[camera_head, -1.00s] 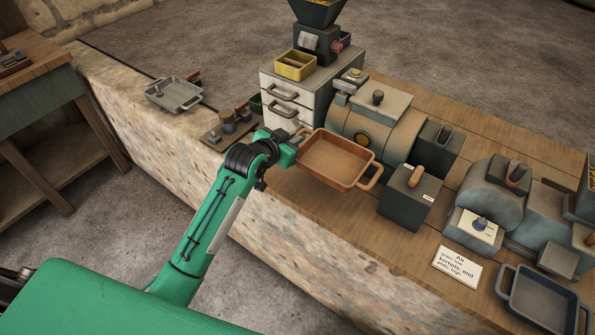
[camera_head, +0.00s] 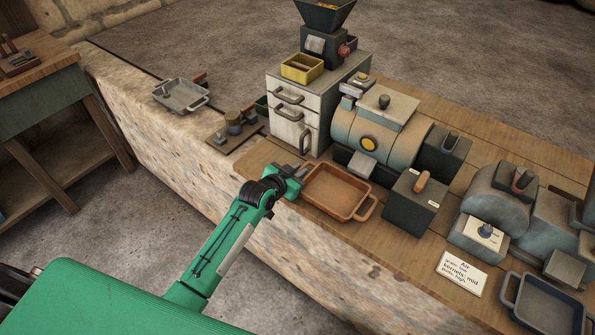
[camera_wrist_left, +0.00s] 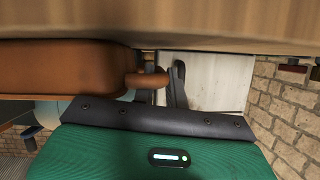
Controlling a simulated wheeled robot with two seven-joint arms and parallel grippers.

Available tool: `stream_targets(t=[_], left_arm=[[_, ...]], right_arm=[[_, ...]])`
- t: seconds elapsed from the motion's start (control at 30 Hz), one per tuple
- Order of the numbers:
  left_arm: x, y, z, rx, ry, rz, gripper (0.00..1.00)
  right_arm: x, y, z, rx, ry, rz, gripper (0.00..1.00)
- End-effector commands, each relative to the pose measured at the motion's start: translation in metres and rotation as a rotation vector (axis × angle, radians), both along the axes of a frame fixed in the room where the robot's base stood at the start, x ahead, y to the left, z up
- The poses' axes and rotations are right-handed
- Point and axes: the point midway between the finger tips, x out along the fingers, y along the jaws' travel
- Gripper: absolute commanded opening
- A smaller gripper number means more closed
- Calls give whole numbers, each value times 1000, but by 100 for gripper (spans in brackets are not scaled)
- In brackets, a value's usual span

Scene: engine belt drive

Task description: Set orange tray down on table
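The orange tray (camera_head: 337,191) is level at the front of the wooden workbench, below the tan rounded machine. In the head view it looks to be on the bench top or barely above it. My left gripper (camera_head: 299,170) is at the tray's left side, shut on its handle. In the left wrist view the tray wall (camera_wrist_left: 65,70) fills the left, close against the wood. The handle (camera_wrist_left: 150,80) sits between the dark fingers (camera_wrist_left: 163,85). The exact contact under the tray is hidden. My right gripper is not in view.
A drawer cabinet (camera_head: 297,118) stands behind my gripper. The tan machine (camera_head: 376,137) and a dark switch box (camera_head: 413,205) stand close behind and right of the tray. A blue-grey tray (camera_head: 545,305) lies at far right. A grey metal tray (camera_head: 180,95) lies on the stone ledge.

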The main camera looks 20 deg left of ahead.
Motion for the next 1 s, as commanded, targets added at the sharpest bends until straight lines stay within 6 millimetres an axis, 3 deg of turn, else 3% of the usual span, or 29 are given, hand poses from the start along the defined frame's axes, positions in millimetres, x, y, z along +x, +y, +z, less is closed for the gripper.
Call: stream_targets(t=[0.03, 0.1, 0.47, 1.0], left_arm=[[0, 0, 0, 0, 0, 0, 24], [0, 0, 0, 0, 0, 0, 34], [-7, 3, 3, 1, -1, 0, 34], [-89, 27, 38, 1, 0, 0, 34]], right_arm=[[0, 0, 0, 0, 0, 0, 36], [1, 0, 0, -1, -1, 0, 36], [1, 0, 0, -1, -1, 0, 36], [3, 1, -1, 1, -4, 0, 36]])
